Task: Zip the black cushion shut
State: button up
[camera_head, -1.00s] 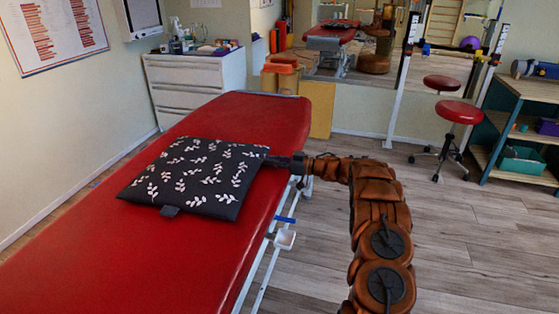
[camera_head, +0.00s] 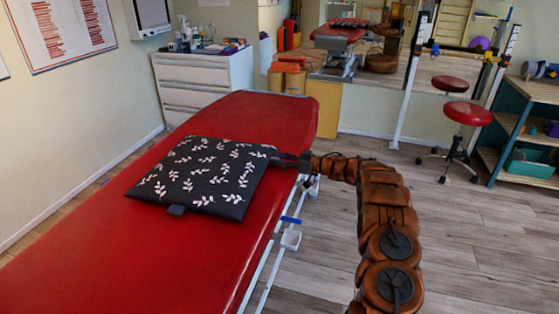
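The black cushion (camera_head: 203,176) with white leaf prints lies flat on the red treatment table (camera_head: 150,252). The zip itself cannot be made out.
A white drawer cabinet (camera_head: 203,98) with bottles on top stands behind the table. A red stool (camera_head: 467,114) and a shelf unit (camera_head: 520,130) stand at the right. The floor (camera_head: 470,250) right of my arm is clear.

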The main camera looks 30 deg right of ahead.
jog(key=shift+d, duration=0.1)
jog(key=v, duration=1.2)
dwell(0.4)
